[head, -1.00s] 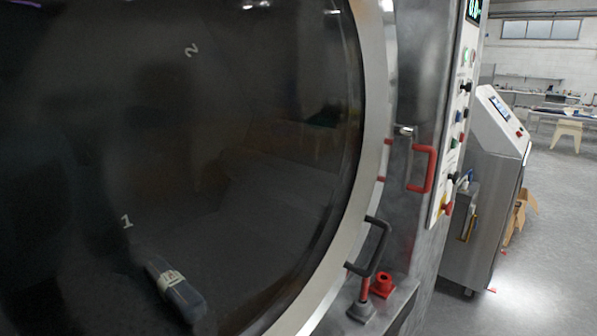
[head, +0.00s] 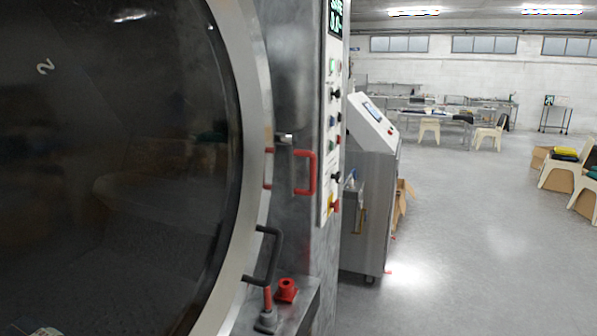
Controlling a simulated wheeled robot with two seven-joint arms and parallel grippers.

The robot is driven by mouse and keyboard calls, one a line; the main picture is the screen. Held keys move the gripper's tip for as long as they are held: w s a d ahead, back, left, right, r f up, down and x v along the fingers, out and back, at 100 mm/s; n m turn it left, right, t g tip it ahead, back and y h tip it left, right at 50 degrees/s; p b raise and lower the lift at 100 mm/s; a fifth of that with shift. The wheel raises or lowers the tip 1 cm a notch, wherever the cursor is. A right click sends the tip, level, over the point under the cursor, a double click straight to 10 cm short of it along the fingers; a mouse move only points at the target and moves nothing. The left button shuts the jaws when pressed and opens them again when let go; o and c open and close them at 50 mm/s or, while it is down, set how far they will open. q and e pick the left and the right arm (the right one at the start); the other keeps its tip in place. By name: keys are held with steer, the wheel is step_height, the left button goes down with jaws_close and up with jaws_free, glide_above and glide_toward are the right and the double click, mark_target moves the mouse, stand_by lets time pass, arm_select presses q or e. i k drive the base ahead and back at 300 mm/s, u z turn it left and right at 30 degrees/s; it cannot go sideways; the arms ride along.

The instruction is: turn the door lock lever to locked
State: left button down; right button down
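The large round washer door (head: 110,170), dark glass in a pale metal rim, fills the left of the head view. A red bracket-shaped lever (head: 312,174) sits on the grey machine front just right of the rim, on a small metal pivot (head: 284,139). A black door handle (head: 272,256) stands on the lower right of the rim. The door appears to lie against the front. Neither of my grippers shows in the head view.
A control panel (head: 331,130) with several buttons is right of the lever. Below are a red fitting (head: 287,290) and a short red-handled lever (head: 267,302) on a ledge. A metal cabinet (head: 370,195) stands beyond. Open grey floor (head: 460,250) lies to the right.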

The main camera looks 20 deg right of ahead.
mark_target(289, 139)
steer(key=u, duration=2.6)
steer(key=k, duration=1)
steer(key=z, duration=1.6)
steer(key=i, duration=0.5)
steer(key=u, duration=0.05)
